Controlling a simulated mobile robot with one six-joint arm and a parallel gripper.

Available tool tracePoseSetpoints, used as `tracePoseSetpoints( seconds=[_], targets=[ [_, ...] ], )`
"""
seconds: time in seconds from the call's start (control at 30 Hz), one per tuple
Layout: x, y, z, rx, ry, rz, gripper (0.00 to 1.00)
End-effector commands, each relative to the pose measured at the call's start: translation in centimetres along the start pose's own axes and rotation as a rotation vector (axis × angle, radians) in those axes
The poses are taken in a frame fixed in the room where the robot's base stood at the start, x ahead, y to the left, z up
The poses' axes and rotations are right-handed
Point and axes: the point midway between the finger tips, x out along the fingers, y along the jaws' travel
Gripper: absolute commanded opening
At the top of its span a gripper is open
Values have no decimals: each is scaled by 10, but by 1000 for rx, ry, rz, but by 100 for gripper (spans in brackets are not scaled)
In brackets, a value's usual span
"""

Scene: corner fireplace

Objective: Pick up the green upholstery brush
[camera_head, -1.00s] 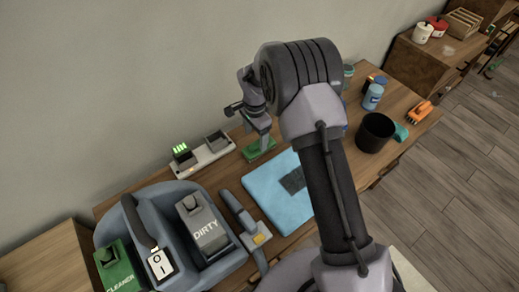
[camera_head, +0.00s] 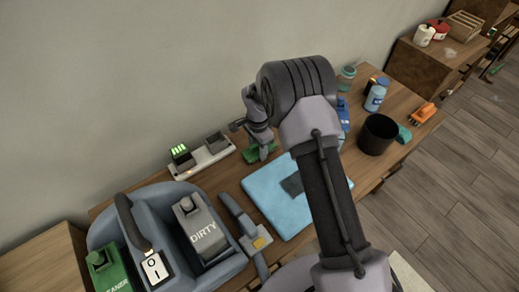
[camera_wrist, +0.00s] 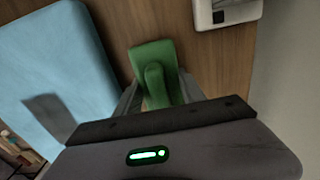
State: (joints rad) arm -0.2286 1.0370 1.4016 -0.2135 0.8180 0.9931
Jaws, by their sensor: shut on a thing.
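The green upholstery brush (camera_head: 250,156) is at the back of the wooden table, between the charger strip and the blue cloth. My arm partly covers it in the head view. In the wrist view the brush (camera_wrist: 152,54) shows its green head and raised handle. My gripper (camera_wrist: 157,98) has one finger on each side of the handle and is shut on it. In the head view my gripper (camera_head: 262,150) points down at the brush. I cannot tell whether the brush is clear of the table.
The charger strip (camera_head: 205,158) is left of the brush, and the folded blue cloth (camera_head: 275,205) is right of it. A blue-grey cleaning machine (camera_head: 150,205) and a grey hand tool (camera_head: 240,222) are at front left. A black mug (camera_head: 379,134) and an orange brush (camera_head: 423,113) are at right.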

Motion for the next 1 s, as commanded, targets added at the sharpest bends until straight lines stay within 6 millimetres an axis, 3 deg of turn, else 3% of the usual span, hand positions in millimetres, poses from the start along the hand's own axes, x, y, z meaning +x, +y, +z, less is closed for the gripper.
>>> tracePoseSetpoints(
  seconds=[0.27, 0.5, 0.6, 0.93, 0.97, 1.0],
  targets=[
    [-9, 0, 0, 0, 0, -1, 3],
    [-74, -1, 0, 1, 1, -3, 3],
    [-92, -1, 0, 0, 1, -2, 3],
    [-100, 0, 0, 0, 0, 0, 3],
    [-100, 0, 0, 0, 0, 0, 43],
    [-100, 0, 0, 0, 0, 0, 35]
  ],
)
